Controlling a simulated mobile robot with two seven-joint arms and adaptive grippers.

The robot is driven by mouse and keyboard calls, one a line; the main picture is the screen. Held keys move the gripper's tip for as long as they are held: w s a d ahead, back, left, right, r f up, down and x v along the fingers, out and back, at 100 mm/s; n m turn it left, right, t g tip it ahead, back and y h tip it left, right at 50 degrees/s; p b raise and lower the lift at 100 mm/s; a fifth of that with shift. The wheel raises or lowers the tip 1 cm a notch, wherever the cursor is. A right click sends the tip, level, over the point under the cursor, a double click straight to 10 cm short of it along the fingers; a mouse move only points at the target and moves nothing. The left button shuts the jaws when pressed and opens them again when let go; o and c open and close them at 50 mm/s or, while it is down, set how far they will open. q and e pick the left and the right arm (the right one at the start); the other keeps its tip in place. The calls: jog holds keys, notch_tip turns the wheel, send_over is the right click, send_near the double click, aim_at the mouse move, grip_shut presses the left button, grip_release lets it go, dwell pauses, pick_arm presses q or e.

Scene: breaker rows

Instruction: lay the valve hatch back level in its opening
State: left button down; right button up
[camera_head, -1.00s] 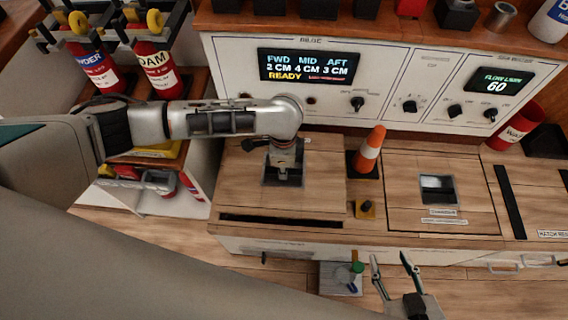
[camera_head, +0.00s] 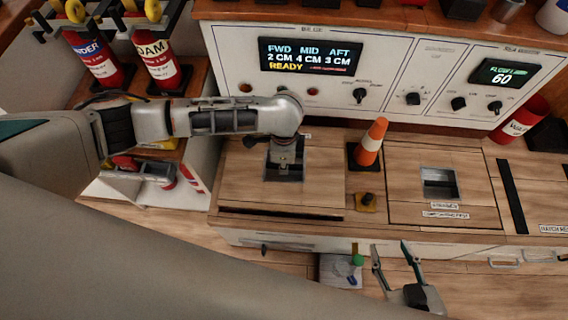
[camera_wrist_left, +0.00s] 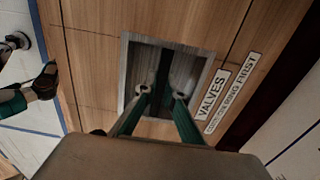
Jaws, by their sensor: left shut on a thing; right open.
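The valve hatch (camera_head: 240,178) is a wooden panel at the left of the counter. A dark gap (camera_head: 290,214) runs along its front edge; I cannot tell exactly how level the panel lies. My left gripper (camera_head: 284,168) is over the square metal recess in the panel. In the left wrist view, my left gripper (camera_wrist_left: 160,92) has its fingers down in the recess (camera_wrist_left: 128,62), beside the VALVES label (camera_wrist_left: 211,93). It is shut on the hatch's ring, which its fingers mostly hide. My right gripper (camera_head: 391,246) is open and empty in front of the counter.
An orange and white cone (camera_head: 370,143) and a small yellow block with a black knob (camera_head: 367,202) stand right of the hatch. Another hatch (camera_head: 410,205) with a recess lies further right. The control panel (camera_head: 400,60) rises behind. Extinguishers (camera_head: 158,65) stand at left.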

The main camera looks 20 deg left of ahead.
pick_arm(q)
jog(key=shift+w+d+r, duration=0.1)
jog(key=shift+w+r, duration=0.05)
jog(key=shift+r, duration=0.05)
pick_arm(e)
jog(key=shift+r, duration=0.2)
pick_arm(q)
jog(key=shift+p, duration=0.35)
pick_arm(e)
jog(key=shift+w+r, duration=0.4)
jog(key=shift+r, duration=0.1)
pick_arm(q)
jog(key=shift+f, duration=0.3)
pick_arm(e)
jog(key=shift+s+f, duration=0.1)
jog(key=shift+f, duration=0.05)
pick_arm(q)
jog(key=shift+f, duration=0.45)
pick_arm(e)
jog(key=shift+s+f, duration=0.35)
pick_arm(q)
jog(key=shift+f+b, duration=0.45)
jog(key=shift+f, duration=0.55)
pick_arm(e)
jog(key=shift+f, duration=0.35)
pick_arm(q)
jog(key=shift+f, duration=0.65)
pick_arm(e)
jog(key=shift+s+f, duration=0.15)
jog(key=shift+f, duration=0.1)
